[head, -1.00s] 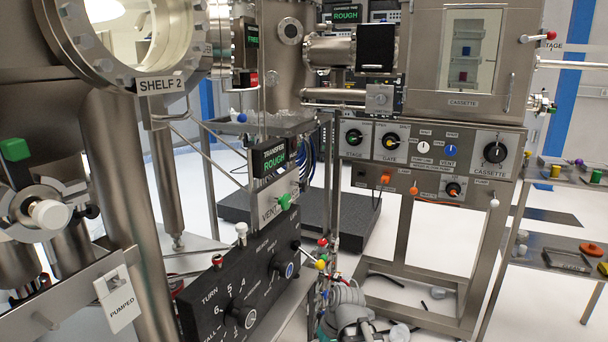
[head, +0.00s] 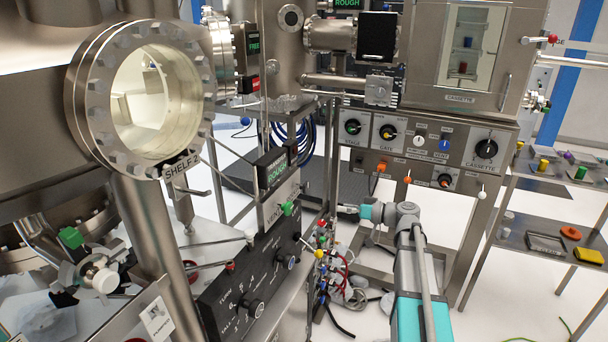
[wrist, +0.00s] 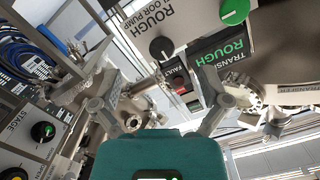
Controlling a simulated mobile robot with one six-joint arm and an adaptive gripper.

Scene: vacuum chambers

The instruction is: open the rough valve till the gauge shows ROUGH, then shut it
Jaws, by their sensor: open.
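The rough valve is a black knob (wrist: 162,50) on a pale plate lettered ROUGH in the wrist view; I cannot make it out in the head view. The gauge (wrist: 229,57) beside that plate reads TRANSFER ROUGH in green, and it also shows in the head view (head: 276,172). My gripper (wrist: 160,88) is open, with a finger on each side of the wrist view and nothing between them. The knob appears beyond the fingertips, apart from them. In the head view my gripper (head: 343,210) points left toward the side of the valve plate.
A green knob (head: 288,208) sits on the VENT plate, near the rough knob in the wrist view (wrist: 235,11). A black panel with knobs (head: 245,290) is below. Cables and colored fittings (head: 325,260) crowd beneath my gripper. The STAGE and GATE panel (head: 371,132) is behind.

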